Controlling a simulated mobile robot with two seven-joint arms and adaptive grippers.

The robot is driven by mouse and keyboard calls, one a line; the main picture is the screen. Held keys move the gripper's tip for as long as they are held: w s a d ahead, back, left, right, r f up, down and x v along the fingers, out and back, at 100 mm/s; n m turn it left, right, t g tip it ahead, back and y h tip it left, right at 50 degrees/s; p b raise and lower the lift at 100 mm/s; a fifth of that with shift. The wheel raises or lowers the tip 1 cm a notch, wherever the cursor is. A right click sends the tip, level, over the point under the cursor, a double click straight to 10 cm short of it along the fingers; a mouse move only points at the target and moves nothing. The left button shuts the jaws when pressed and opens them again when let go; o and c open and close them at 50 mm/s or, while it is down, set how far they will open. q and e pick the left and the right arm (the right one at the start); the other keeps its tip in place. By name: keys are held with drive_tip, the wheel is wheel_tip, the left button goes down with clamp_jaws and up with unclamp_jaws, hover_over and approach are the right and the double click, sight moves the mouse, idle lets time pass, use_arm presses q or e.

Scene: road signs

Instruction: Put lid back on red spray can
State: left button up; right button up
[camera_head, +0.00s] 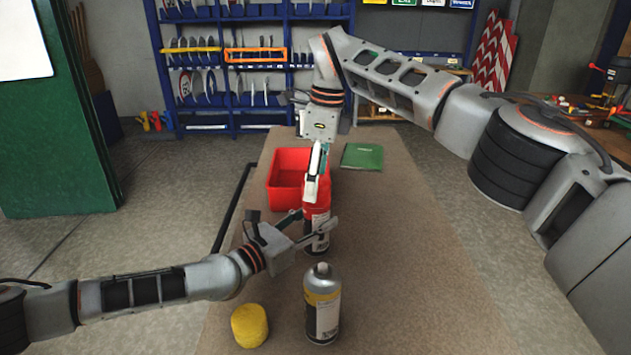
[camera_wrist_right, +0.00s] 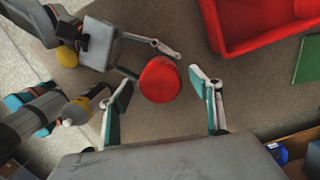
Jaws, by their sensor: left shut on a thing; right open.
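The red spray can (camera_head: 318,238) stands upright on the table, its printed body partly hidden by my left gripper. A red lid (camera_head: 317,203) shows at its top; in the right wrist view the lid (camera_wrist_right: 160,80) is a red dome seen from above. I cannot tell if it is fully seated. My left gripper (camera_head: 318,222) is shut on the red spray can from the left; its fingers also show in the right wrist view (camera_wrist_right: 147,62). My right gripper (camera_head: 314,185) points down from above, open, with its teal-padded fingers (camera_wrist_right: 162,105) apart on either side of the lid's near edge.
A yellow-banded spray can (camera_head: 322,305) without a lid stands nearer, with a yellow lid (camera_head: 249,325) left of it. A red bin (camera_head: 285,168) and a green book (camera_head: 362,157) are behind. The table (camera_head: 410,260) is clear on the right.

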drive_tip(key=r, duration=0.6)
drive_tip(key=shift+d+r, duration=0.3)
drive_tip(key=shift+d, duration=0.05)
use_arm(q)
drive_tip(key=o, duration=1.7)
drive_tip(key=v, duration=1.2)
use_arm(e)
drive_tip(key=shift+f, duration=0.1)
